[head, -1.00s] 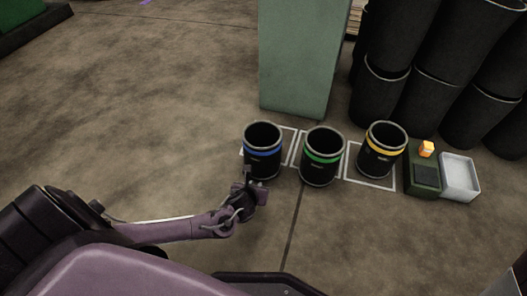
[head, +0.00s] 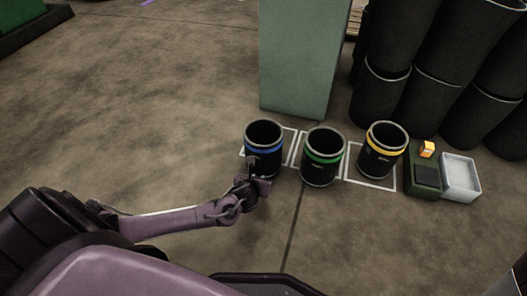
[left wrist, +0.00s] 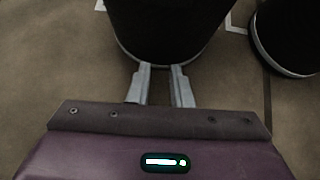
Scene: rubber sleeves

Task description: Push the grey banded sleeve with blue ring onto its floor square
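The grey banded sleeve with the blue ring (head: 264,136) stands upright at the left end of a row of three. Its white-outlined floor square (head: 290,131) shows around and behind it, and the sleeve hides much of the outline. My left gripper (head: 251,166) is at the sleeve's near side, low down. In the left wrist view the dark sleeve (left wrist: 168,30) fills the top middle, and the two fingers of the gripper (left wrist: 160,70) are apart, with nothing between them. The fingertips reach the sleeve's lower edge; contact is unclear. My right gripper is not seen.
A sleeve with a green ring (head: 323,158) stands close to the right, then one with a yellow ring (head: 383,152). A green pillar (head: 296,60) rises behind. A white tray (head: 461,178) lies at right. Floor to the left is clear.

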